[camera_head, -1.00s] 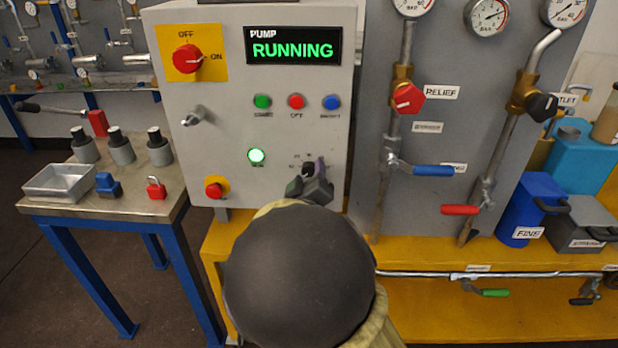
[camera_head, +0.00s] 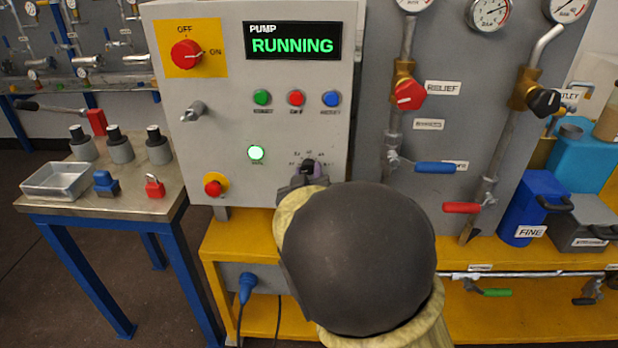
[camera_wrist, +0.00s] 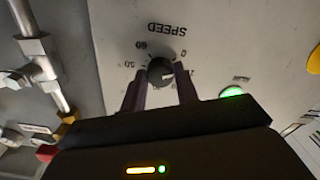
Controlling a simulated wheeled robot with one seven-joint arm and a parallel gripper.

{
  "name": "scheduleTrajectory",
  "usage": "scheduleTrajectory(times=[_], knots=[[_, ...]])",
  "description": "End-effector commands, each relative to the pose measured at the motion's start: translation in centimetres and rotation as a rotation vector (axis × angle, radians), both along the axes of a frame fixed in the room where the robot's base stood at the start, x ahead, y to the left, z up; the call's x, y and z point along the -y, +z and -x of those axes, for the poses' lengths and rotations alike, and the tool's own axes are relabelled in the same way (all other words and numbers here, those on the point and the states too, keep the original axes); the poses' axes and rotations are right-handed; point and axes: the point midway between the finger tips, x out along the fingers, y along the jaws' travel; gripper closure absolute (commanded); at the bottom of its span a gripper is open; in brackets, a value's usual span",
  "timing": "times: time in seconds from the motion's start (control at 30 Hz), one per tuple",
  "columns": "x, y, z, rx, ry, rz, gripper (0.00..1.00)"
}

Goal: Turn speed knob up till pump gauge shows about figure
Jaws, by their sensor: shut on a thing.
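The speed knob (camera_wrist: 160,71) is a small black dial on the grey pump panel. In the wrist view its scale is upside down, and a pale mark on the knob points right, towards a partly hidden figure. My gripper (camera_wrist: 160,88) has its two dark fingers on either side of the knob and is shut on it. In the head view the knob (camera_head: 308,165) shows above my gripper (camera_head: 303,183), partly covered by it. The pump display (camera_head: 292,42) reads RUNNING. Gauges (camera_head: 489,13) stand at the top right; their needle readings are too small to tell.
A red OFF/ON switch (camera_head: 186,55), coloured push buttons (camera_head: 296,98), a lit green lamp (camera_head: 256,153) and a red stop knob (camera_head: 215,185) are on the same panel. Pipes with a red relief valve (camera_head: 409,94) and a blue lever (camera_head: 434,168) stand to the right.

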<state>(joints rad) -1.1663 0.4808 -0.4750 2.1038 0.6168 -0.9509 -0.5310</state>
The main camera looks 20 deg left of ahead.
Motion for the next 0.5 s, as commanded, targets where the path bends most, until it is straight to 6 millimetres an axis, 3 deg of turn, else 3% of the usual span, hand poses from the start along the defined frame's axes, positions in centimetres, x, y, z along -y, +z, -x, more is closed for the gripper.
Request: scheduleTrajectory(times=[0.43, 0.47, 0.5], knots=[[0.00, -0.11, 0.03, -0.022, 0.000, -0.083, 0.92], [0.00, -0.11, 0.03, -0.022, 0.000, -0.083, 0.64], [-0.01, -0.10, 0.03, -0.022, 0.000, -0.083, 0.56]])
